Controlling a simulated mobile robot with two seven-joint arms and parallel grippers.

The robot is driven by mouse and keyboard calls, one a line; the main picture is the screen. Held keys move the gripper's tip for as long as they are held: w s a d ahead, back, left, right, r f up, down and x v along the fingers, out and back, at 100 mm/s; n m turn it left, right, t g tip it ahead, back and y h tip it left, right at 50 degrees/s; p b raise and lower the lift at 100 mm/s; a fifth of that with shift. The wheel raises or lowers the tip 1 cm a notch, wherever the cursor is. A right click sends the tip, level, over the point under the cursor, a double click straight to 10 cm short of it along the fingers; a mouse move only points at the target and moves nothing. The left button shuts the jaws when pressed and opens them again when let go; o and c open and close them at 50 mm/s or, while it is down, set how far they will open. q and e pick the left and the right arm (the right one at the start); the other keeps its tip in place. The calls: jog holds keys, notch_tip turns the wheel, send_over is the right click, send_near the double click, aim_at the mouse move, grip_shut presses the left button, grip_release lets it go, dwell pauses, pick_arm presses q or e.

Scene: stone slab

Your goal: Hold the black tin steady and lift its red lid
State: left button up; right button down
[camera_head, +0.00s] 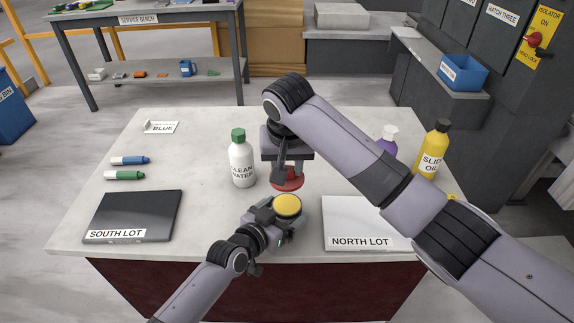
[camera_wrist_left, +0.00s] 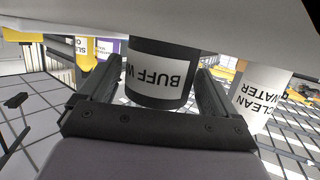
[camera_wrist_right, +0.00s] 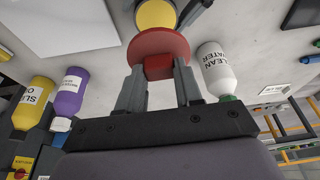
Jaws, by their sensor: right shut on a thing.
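My right gripper (camera_wrist_right: 158,75) is shut on the knob of the red lid (camera_wrist_right: 158,45). The lid is off the tin and hangs above it toward its far side, as the head view shows too (camera_head: 287,180). The yellow filling also shows past the lid in the right wrist view (camera_wrist_right: 155,12).
A white CLEAN WATER bottle (camera_head: 242,165) stands left of the lid. Purple (camera_head: 387,140) and yellow (camera_head: 433,150) bottles stand right, behind my right arm. A dark SOUTH LOT plate (camera_head: 133,212) and white NORTH LOT plate (camera_head: 352,217) lie at the front. The left slab has two markers (camera_head: 128,168).

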pick_arm(q)
jog(key=shift+s, duration=0.1)
jog(key=shift+v, duration=5.95)
